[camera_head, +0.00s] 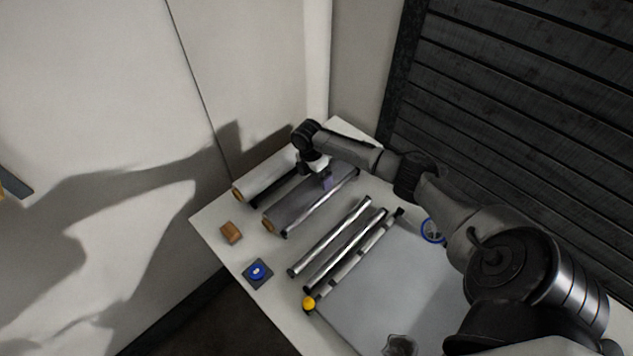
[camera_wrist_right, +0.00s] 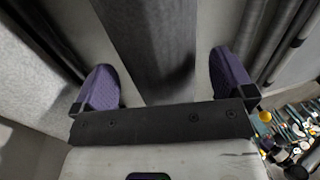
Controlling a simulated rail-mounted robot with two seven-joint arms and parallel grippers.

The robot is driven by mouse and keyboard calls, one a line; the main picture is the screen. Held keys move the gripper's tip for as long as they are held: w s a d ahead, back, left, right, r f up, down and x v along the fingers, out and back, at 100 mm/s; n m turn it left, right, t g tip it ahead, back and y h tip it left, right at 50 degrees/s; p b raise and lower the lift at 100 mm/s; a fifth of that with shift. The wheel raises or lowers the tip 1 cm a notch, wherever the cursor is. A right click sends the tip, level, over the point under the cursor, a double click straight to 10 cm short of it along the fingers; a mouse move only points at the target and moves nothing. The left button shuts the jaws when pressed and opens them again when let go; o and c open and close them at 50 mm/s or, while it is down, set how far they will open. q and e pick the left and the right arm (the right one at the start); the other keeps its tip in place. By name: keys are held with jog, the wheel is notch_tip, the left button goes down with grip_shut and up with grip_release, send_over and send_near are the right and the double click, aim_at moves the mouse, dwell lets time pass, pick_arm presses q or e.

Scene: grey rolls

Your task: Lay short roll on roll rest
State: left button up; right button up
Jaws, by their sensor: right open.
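A grey roll (camera_head: 302,204) with a wooden end lies on the table's far left part. A paler roll (camera_head: 268,178), also wooden-ended, lies to its left; I cannot tell for sure which is the short roll. Two parallel bright metal bars (camera_head: 331,237) lie to the right with nothing on them; they look like the roll rest. My right gripper (camera_head: 325,182) is over the far part of the grey roll. In the right wrist view its purple fingers are open, one on each side of the grey roll (camera_wrist_right: 150,40), with gaps. My left gripper is not in view.
A flat grey sheet (camera_head: 390,290) covers the table's right part, beside a bar with a yellow knob (camera_head: 309,303). A wooden block (camera_head: 231,232) and a blue button (camera_head: 258,271) stand near the front-left edge. A blue ring (camera_head: 432,230) lies at the back. A wall closes the left.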

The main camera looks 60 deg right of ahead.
jog(key=r, duration=0.3)
jog(key=w+r, duration=0.1)
jog(key=r, duration=0.5)
jog(key=shift+w+d, duration=0.25)
jog(key=shift+w, duration=0.15)
jog(key=shift+w+r+p, duration=0.1)
jog(key=shift+r+p, duration=0.2)
jog(key=shift+r, duration=0.4)
